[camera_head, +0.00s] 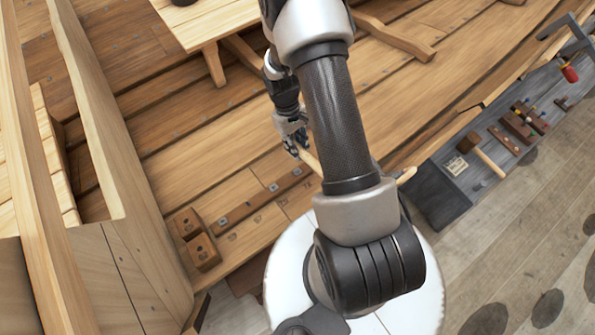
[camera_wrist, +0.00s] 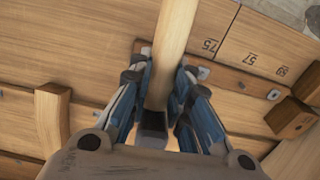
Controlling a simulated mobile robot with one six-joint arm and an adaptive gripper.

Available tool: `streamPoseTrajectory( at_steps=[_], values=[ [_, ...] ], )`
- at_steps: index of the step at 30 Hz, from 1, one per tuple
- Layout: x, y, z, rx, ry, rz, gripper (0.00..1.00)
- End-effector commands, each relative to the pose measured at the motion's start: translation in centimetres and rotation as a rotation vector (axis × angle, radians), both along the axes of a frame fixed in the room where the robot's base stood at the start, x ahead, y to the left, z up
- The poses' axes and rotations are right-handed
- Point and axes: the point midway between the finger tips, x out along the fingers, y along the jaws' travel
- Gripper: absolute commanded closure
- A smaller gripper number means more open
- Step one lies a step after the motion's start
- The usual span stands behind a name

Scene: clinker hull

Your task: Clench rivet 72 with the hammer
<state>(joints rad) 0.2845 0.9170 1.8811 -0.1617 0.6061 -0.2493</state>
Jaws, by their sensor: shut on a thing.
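My gripper (camera_head: 297,147) is low over the planking in the head view, partly behind my arm. In the wrist view my gripper (camera_wrist: 163,72) is shut on a pale wooden handle (camera_wrist: 174,35), which I take for the hammer's. A dark block (camera_wrist: 152,128) sits between the fingers near the palm; I cannot tell whether it is the hammer's head. The handle also shows beside the gripper in the head view (camera_head: 312,162). A wooden strip (camera_wrist: 232,80) with rivets and square metal plates lies beyond the fingers. Numbers 75 and 57 are legible beside it; I cannot read a 72.
Wooden blocks (camera_head: 201,252) stand at the left end of the riveted strip (camera_head: 238,206). A grey tool bench (camera_head: 480,180) with a mallet and other tools is at the right. A wooden bench (camera_head: 215,22) stands at the top. Upright timbers (camera_head: 105,130) rise at the left.

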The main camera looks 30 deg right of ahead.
Motion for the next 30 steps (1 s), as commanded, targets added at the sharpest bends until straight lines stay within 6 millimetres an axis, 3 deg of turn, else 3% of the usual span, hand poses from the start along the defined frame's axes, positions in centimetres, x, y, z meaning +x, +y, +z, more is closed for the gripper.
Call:
streamPoseTrajectory(
  at_steps=[7,18,30],
  values=[
    [0.2,0.0,0.7,-0.001,-0.001,0.0,1.0],
    [1.5,0.1,5.0,0.0,-0.001,0.001,1.0],
    [1.5,0.1,4.8,0.0,0.0,0.0,1.0]
  ],
)
